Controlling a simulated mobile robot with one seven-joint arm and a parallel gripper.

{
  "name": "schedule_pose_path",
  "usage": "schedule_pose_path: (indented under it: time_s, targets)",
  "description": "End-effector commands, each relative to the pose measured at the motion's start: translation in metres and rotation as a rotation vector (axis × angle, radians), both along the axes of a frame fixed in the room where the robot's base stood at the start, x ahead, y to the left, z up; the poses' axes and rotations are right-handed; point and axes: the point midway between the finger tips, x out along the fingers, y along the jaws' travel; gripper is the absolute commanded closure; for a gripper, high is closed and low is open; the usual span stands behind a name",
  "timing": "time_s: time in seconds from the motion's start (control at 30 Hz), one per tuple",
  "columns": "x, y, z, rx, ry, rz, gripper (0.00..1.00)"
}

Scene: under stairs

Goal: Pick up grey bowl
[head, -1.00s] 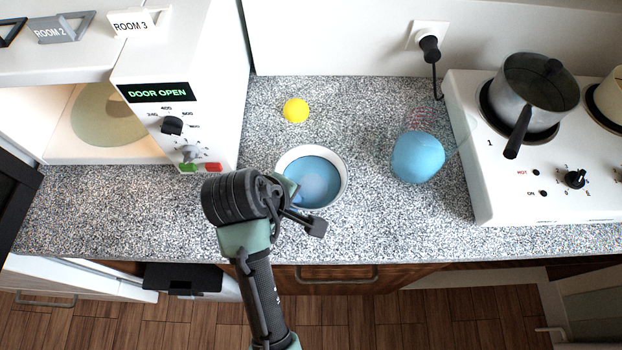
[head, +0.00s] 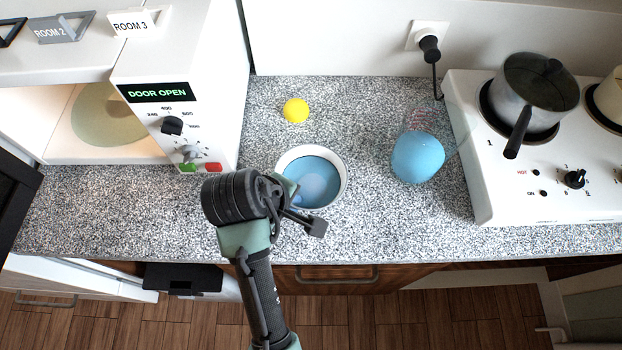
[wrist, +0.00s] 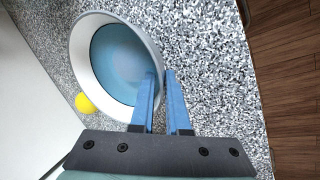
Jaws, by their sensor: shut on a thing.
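The bowl (head: 342,183) is whitish-grey with a blue inside, and stands on the speckled worktop in the middle of the head view. In the wrist view the bowl (wrist: 87,68) is at the upper left. My gripper (wrist: 160,85) has its two blue fingers on either side of the bowl's near wall, one inside and one outside, shut on the rim. In the head view my wrist hides the bowl's lower left edge and most of the fingers.
A yellow ball (head: 296,110) lies behind the bowl. A clear jug with blue contents (head: 417,157) stands to the right, before a white hob (head: 500,190) with a lidded pot (head: 540,95). A white microwave (head: 190,70) with its door open is at the left.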

Motion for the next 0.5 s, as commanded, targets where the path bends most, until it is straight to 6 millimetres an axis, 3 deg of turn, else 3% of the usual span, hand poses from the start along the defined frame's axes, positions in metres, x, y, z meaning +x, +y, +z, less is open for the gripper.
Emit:
schedule_pose_path:
  time_s: [0.5]
  targets:
    - [0.0008, 0.0013, 0.0051, 0.002, -0.002, 0.003, 1.0]
